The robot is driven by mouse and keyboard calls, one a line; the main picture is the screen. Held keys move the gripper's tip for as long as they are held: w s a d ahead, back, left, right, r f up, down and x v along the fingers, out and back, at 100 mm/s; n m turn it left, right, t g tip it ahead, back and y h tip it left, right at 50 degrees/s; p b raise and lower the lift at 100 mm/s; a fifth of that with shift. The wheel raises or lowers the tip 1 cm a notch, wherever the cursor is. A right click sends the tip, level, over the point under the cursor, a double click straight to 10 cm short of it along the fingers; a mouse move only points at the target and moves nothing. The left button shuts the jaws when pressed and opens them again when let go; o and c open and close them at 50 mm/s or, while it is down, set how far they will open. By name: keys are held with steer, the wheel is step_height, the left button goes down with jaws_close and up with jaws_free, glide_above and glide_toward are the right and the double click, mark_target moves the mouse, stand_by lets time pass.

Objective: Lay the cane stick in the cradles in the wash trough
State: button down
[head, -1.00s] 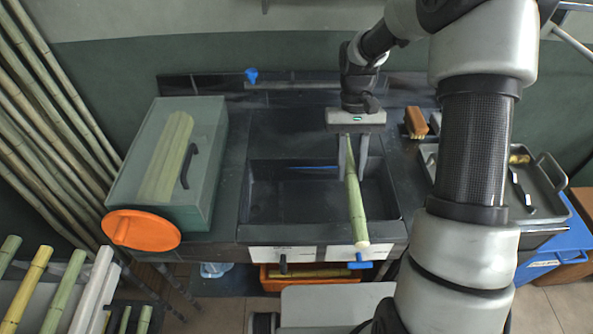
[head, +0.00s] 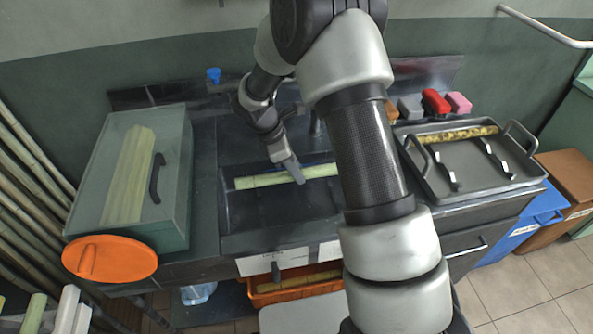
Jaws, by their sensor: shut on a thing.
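The pale green cane stick (head: 262,180) lies across the picture at the wash trough (head: 235,243), roughly level, its right part passing behind my arm. My gripper (head: 297,176) points down and is shut on the cane stick near the middle of its visible length. The stick is over or inside the dark trough. I cannot tell whether it touches the cradles, which I cannot make out in the dark trough.
A lidded green box (head: 180,190) with an orange disc (head: 110,258) stands at the left. A grey tray (head: 470,188) at the right holds a brownish stick (head: 455,134). Brushes or blocks (head: 436,101) stand behind it. An orange crate (head: 300,293) is below.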

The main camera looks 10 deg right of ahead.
steer(key=shift+f+b, duration=4.3)
steer(key=shift+f, duration=1.75)
steer(key=c, duration=0.8)
jaws_free()
steer(key=p+v, duration=0.5)
steer(key=v, duration=0.2)
